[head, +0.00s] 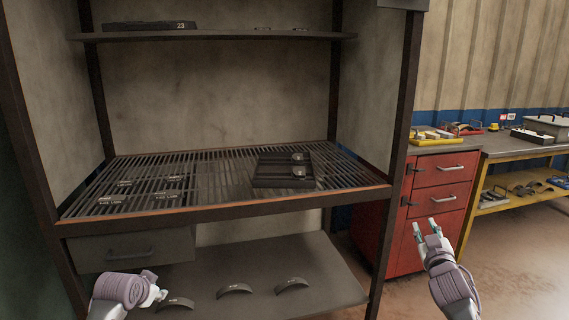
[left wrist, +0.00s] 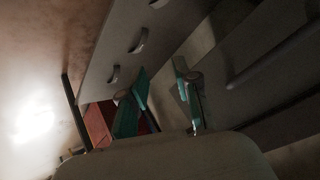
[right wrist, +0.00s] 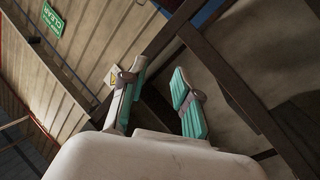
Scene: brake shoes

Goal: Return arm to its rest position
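My right gripper (head: 427,228) is raised at the right, in front of the red drawer cabinet (head: 395,255). Its teal fingers stand apart with nothing between them, as the right wrist view (right wrist: 158,72) shows. My left gripper (head: 158,293) is low at the left, in front of the bottom shelf, and its fingers are hard to make out there. In the left wrist view (left wrist: 160,88) its teal fingers are apart and empty. Curved brake shoes (head: 235,288) lie on the bottom shelf, clear of both grippers.
A slatted shelf (head: 230,195) holds a dark tray (head: 285,181) with small parts and, at the left, flat labelled pieces. A grey drawer (head: 130,249) hangs below it. Dark rack posts (head: 397,150) stand between shelf and cabinet. A workbench (head: 520,147) is at the right.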

